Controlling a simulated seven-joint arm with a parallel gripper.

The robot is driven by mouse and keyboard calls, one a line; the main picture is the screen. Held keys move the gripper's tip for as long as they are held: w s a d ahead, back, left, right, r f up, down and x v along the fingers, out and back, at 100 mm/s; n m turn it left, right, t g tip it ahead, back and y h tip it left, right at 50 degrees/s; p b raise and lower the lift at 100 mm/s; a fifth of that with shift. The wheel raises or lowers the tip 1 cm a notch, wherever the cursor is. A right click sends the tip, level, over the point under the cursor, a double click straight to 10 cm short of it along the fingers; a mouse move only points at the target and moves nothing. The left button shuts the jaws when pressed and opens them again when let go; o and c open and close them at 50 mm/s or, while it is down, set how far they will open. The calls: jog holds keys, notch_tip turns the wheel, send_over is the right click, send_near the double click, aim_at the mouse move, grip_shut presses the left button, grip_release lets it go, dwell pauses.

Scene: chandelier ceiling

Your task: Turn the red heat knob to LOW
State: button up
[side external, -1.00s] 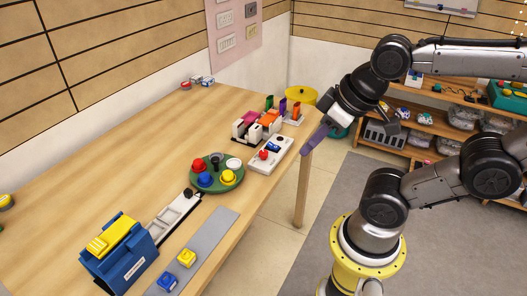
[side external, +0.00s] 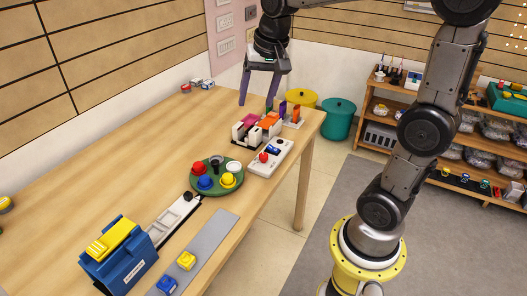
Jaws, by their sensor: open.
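A white control box (side external: 282,165) lies near the right edge of the table. A small red knob (side external: 263,157) sits on its near-left part, and a dark blue part (side external: 273,149) sits beside it. Which way the knob points and any LOW mark are too small to tell. My gripper (side external: 256,104) is open and empty, fingers pointing down. In the picture it is above the knob and box, over the far part of the table, apart from both.
A rack with white, orange and purple pieces (side external: 257,128) stands between my gripper and the box. A green round tray (side external: 226,191) with coloured knobs is nearer. A blue box (side external: 120,262) with a yellow top stands front left. The table's left middle is clear.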

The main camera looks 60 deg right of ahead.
jog(key=w+d+f+m+g, duration=0.25)
jog(key=w+d+f, duration=0.25)
jog(key=d+f, duration=0.25)
jog(key=m, duration=0.1)
send_over(264, 155)
notch_tip(264, 155, down, 5)
jog(key=shift+g+y, duration=0.35)
jog(key=shift+y, duration=0.05)
notch_tip(264, 155, down, 13)
jog(key=shift+f, duration=0.2)
grip_shut()
